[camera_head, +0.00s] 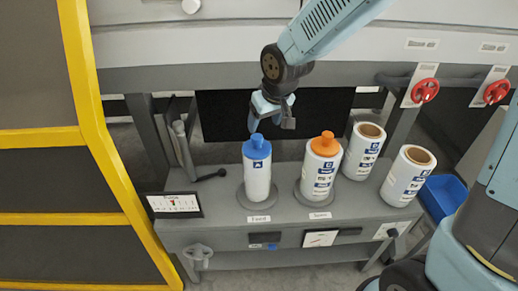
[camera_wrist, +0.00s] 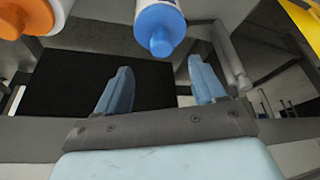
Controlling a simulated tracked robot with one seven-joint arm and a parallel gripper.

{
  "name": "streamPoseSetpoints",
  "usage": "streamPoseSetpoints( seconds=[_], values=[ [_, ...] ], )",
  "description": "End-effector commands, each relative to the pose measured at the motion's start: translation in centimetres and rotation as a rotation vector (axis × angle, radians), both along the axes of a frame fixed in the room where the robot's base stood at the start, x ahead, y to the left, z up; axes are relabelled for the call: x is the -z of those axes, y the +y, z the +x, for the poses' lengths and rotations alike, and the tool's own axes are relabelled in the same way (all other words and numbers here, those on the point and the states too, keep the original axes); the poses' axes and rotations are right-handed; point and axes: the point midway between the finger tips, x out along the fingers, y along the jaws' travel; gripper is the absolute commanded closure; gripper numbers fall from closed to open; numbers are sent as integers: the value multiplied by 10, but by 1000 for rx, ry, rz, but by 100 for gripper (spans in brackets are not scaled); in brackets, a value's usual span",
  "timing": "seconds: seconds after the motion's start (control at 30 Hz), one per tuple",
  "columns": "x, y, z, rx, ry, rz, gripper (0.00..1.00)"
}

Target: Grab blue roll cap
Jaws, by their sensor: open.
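The blue roll cap (camera_head: 257,146) sits on top of an upright white roll (camera_head: 257,180), which stands on a round grey base on the grey bench at the left. In the wrist view the blue cap (camera_wrist: 161,28) shows at the top centre, beyond my fingertips. My gripper (camera_head: 268,118) is just above and slightly behind the cap. Its two blue fingers (camera_wrist: 156,82) are spread apart with nothing between them. Whether a finger touches the cap is hard to tell in the head view; the wrist view shows them apart.
A white roll with an orange cap (camera_head: 326,143) stands just right. Two uncapped white rolls (camera_head: 363,152) (camera_head: 408,178) stand farther right. A small display (camera_head: 174,204) is at the bench's left end. A blue bin (camera_head: 442,194) is at right, a yellow frame (camera_head: 100,145) at left.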

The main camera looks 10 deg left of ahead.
Motion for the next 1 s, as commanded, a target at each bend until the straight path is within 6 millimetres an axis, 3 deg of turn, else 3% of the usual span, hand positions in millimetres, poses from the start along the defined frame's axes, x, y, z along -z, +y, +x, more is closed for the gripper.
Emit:
streamPoseSetpoints(
  seconds=[0.3,0.63,1.0],
  values=[
    [39,10,12,-2,1,-2,31],
    [54,15,18,-1,1,-2,31],
    [89,28,32,0,0,-1,31]
  ],
)
